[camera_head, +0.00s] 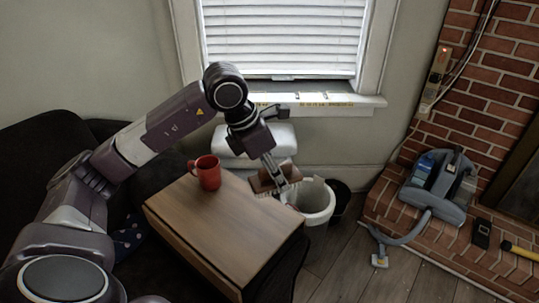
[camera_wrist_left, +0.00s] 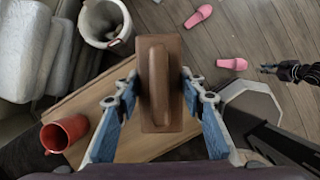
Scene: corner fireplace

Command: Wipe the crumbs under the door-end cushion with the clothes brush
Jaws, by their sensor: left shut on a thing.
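My left gripper (camera_head: 275,178) is shut on the clothes brush (camera_head: 262,181), with its bristles facing down, above the far right corner of a wooden top (camera_head: 225,225). In the left wrist view the brush's brown back (camera_wrist_left: 158,85) lies between the blue-padded fingers of the left gripper (camera_wrist_left: 158,95). A dark sofa (camera_head: 40,150) is at the left, partly behind my arm. A blue dotted cushion (camera_head: 128,235) shows in part beside the wooden top. I see no crumbs. My right gripper seems to be the dark one at the right of the wrist view (camera_wrist_left: 268,69); its jaws are unclear.
A red mug (camera_head: 207,172) stands on the wooden top. A white bin (camera_head: 315,203) stands beyond it, near folded white bundles (camera_head: 262,145). A vacuum cleaner (camera_head: 438,185) sits on the brick hearth.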

